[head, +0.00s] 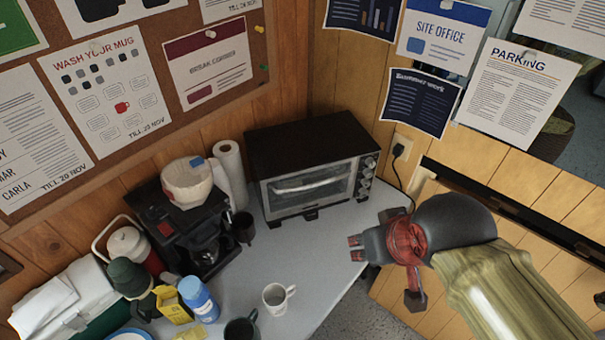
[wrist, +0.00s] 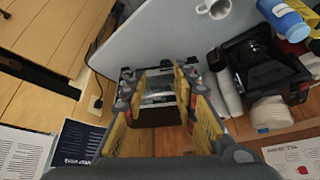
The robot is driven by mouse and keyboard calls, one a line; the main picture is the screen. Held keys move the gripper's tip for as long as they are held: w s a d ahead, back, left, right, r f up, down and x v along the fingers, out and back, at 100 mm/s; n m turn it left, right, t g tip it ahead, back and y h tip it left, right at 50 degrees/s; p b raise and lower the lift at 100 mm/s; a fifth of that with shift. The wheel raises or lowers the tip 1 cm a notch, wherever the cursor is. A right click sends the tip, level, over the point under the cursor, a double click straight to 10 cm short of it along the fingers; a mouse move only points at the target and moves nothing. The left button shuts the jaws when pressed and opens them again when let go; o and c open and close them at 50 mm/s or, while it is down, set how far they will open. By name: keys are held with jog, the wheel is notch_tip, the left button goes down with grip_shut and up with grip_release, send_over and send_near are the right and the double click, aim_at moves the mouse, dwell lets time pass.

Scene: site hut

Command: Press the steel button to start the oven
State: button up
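The toaster oven (head: 310,170) stands at the back of the grey counter, black on top with a steel front and a glass door. Its control panel (head: 367,177) is on the right of the front, with several knobs in a column; I cannot tell the steel button apart at this size. My gripper (head: 355,248) is in front of the oven and to its right, apart from it, with fingers pointing left. In the wrist view my gripper (wrist: 158,85) is open and empty, and the oven (wrist: 158,112) shows between its fingers, partly hidden by them.
A black coffee maker (head: 190,230) and a paper towel roll (head: 232,172) stand left of the oven. A white mug (head: 277,298), a dark mug (head: 241,329) and a blue bottle (head: 198,298) are nearer. A plugged cord (head: 393,172) hangs right of the oven. The counter before the oven is clear.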

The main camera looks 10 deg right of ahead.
jog(key=c, duration=0.6)
grip_shut()
dwell(0.8)
